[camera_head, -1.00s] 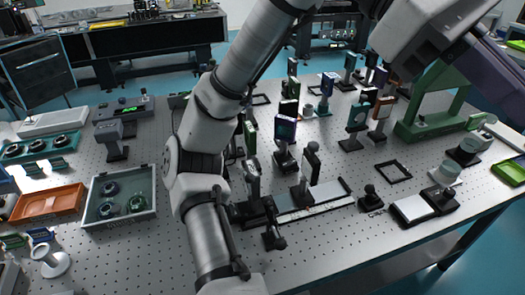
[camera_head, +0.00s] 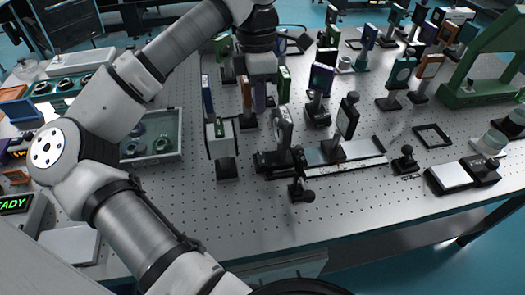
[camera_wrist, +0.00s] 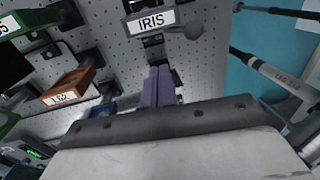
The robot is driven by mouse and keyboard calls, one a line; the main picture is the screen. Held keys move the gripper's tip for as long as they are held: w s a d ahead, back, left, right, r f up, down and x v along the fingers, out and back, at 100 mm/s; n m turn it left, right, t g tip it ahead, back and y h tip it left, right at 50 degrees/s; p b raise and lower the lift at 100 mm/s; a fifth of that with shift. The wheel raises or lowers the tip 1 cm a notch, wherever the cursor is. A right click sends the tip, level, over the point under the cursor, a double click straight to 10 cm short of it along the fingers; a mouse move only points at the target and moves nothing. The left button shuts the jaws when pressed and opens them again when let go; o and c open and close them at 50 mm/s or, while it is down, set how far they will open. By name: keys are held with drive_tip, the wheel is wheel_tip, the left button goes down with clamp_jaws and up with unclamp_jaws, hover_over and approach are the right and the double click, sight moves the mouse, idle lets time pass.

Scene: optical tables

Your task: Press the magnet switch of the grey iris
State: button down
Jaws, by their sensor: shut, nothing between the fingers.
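The grey iris (camera_head: 283,126) stands upright on a dark mount near the middle of the table, in the head view. A dark base with a round knob (camera_head: 301,193) sits at its front; I cannot tell whether this is the magnet switch. My gripper (camera_head: 258,104) points down just behind and left of the iris, with a gap. Its purple fingers (camera_wrist: 158,74) are shut and empty, below the label in the wrist view.
A white-faced box on a post (camera_head: 221,137) stands close left of the iris. A rail with a dark plate mount (camera_head: 346,118) is close right. Several optics stand behind. A grey tray (camera_head: 158,142) lies left. The table's front strip is mostly clear.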

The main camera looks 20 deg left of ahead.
sight(262, 162)
drive_tip(key=f+p, duration=0.1)
drive_tip(key=f, duration=0.3)
drive_tip(key=s+f+p, duration=0.1)
drive_tip(key=f, duration=0.4)
drive_tip(key=d+f+p, duration=0.1)
drive_tip(key=f+p, duration=0.1)
drive_tip(key=f, duration=0.2)
drive_tip(key=shift+s+d+f, duration=0.1)
drive_tip(key=shift+s+f, duration=0.25)
drive_tip(key=shift+f, duration=0.05)
